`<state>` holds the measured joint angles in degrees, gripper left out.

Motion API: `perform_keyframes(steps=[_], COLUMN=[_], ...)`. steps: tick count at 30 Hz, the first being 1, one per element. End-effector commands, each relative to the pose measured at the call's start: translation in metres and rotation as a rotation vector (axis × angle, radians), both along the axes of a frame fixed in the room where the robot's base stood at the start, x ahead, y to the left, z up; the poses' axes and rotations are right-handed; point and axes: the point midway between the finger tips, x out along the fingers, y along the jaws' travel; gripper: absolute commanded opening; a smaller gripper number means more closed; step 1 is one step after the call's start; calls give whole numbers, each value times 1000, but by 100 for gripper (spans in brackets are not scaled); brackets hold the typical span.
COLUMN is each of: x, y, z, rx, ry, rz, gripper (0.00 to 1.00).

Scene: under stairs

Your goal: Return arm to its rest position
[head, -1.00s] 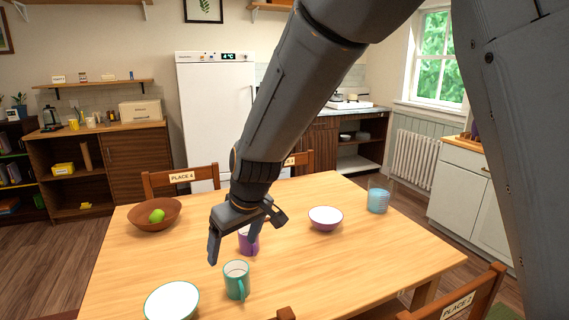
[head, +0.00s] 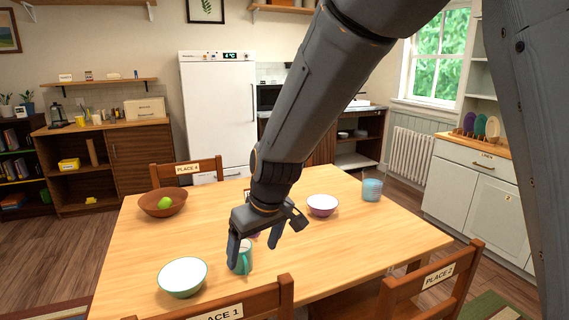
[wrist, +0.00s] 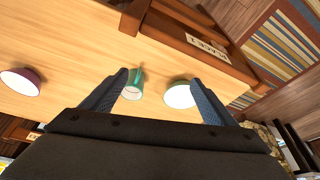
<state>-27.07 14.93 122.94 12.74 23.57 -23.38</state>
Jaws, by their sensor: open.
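My gripper (head: 262,249) hangs at the end of my arm over the front part of the wooden table (head: 140,270). Its two fingers are apart with nothing between them. In the wrist view the spread fingers (wrist: 160,95) show the teal mug (wrist: 134,86) and a white-inside bowl (wrist: 179,97) beyond them. In the head view the teal mug (head: 244,262) is partly hidden behind a finger, and the teal-rimmed bowl (head: 183,277) stands to its left. A purple mug is mostly hidden behind my gripper.
A wooden bowl (head: 162,203) with a green fruit (head: 165,203), a purple bowl (head: 322,206) and a blue glass (head: 372,190) stand on the table. Chairs marked PLACE 1 (head: 250,300), PLACE 2 (head: 440,285) and PLACE 4 (head: 187,170) surround it. The table's right part is clear.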

Motion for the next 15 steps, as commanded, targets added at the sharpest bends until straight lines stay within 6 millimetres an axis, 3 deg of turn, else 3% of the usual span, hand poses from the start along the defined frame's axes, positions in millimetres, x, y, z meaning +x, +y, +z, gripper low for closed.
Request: perform_keyframes(steps=[8, 11, 15], x=[-16, -31, -67], y=[-78, -116, -183], z=[-29, -44, -73], rx=[-32, -48, -79], ry=[75, 115, 196], rz=[-163, -249, -419], gripper=[80, 80, 80])
